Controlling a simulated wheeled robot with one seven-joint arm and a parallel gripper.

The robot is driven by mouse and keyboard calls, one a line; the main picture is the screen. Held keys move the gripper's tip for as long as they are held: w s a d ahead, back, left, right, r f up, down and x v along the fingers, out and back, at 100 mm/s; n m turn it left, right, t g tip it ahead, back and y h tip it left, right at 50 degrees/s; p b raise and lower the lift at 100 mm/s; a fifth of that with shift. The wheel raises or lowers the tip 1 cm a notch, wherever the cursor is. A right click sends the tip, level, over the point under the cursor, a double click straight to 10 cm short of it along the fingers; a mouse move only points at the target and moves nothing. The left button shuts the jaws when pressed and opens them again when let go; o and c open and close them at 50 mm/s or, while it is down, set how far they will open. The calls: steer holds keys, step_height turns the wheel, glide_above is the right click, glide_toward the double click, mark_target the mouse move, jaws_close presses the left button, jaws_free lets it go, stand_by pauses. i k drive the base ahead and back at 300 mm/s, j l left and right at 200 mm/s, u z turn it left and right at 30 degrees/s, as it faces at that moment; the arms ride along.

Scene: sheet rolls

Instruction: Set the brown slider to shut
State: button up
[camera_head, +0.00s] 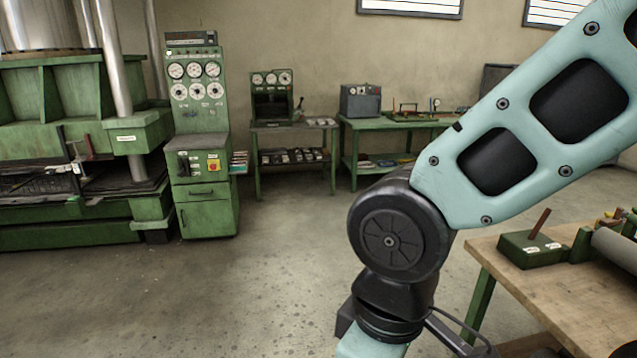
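A brown stick-like lever (540,223) rises from a small green box (525,249) on the wooden table at the right. It is the only brown control I can make out and looks like the brown slider. It leans toward the upper right. Two white labels are on the box, too small to read, so I cannot tell which setting it is at. My arm crosses the view from the upper right to the bottom centre, left of the box. My gripper is not in view.
The wooden-topped table (560,290) also carries a grey roller (618,246) at the right edge. A green press (70,150), a gauge cabinet (203,140) and green benches (395,124) stand farther back. The concrete floor (250,290) at the centre left is clear.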

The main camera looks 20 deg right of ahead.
mark_target(616, 220)
steer(key=i+j+z, duration=0.1)
steer(key=i+z, duration=0.25)
steer(key=i, duration=1.15)
steer(key=i+z, duration=0.45)
steer(key=i+j+z, duration=0.1)
steer(key=i+z, duration=0.35)
steer(key=i+l+z, duration=0.15)
steer(key=z, duration=0.25)
steer(key=i+z, duration=0.2)
steer(key=z, duration=0.15)
steer(key=i+l+z, duration=0.1)
steer(key=i+z, duration=0.15)
steer(key=z, duration=0.15)
